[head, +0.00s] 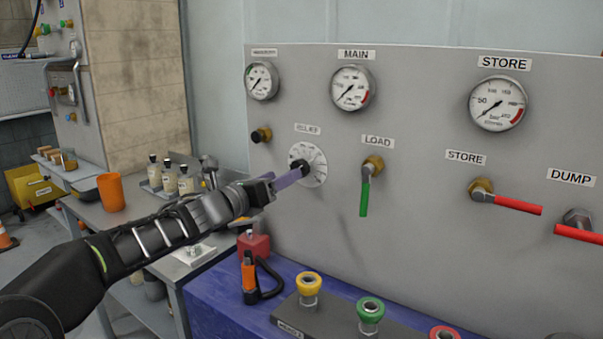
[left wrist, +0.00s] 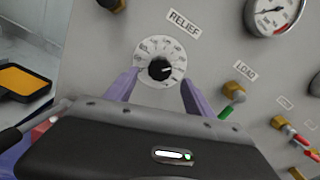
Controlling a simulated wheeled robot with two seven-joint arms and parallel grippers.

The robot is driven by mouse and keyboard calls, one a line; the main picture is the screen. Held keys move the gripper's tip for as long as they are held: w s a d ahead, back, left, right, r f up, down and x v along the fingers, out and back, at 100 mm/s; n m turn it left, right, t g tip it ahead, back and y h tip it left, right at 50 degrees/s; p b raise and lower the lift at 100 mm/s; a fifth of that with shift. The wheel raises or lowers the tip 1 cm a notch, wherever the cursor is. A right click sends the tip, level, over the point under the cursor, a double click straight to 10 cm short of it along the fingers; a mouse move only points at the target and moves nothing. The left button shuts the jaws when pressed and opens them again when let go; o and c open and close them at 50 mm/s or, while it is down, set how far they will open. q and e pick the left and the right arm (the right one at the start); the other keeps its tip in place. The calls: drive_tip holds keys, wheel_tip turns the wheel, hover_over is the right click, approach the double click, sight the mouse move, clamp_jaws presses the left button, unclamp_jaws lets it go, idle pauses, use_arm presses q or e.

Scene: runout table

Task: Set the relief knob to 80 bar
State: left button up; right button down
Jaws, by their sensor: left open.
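The relief knob (left wrist: 160,69) is a black knob on a round white dial (left wrist: 177,52) under the RELIEF label in the left wrist view. In the head view the dial (head: 318,166) is on the grey panel, with the knob (head: 299,166) partly behind my gripper. My left gripper (head: 302,170) points at the knob. In the left wrist view its two purple fingers (left wrist: 158,84) are apart, one on each side of the dial, with the knob between them and not visibly touched. The dial's numbers are too small to read. My right gripper is not in view.
The panel (head: 420,200) carries gauges, a green LOAD lever (head: 364,196), a red STORE lever (head: 518,205) and a red DUMP lever (head: 580,234). A small black knob (head: 261,135) sits upper left of the dial. Below are yellow (head: 309,284) and green couplings (head: 370,310). An orange cup (head: 111,192) stands left.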

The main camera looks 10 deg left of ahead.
use_arm(q)
drive_tip(key=shift+s, duration=0.1)
drive_tip(key=p+x, duration=0.2)
drive_tip(key=x, duration=0.6)
drive_tip(key=shift+p, duration=0.4)
clamp_jaws()
idle(0.4)
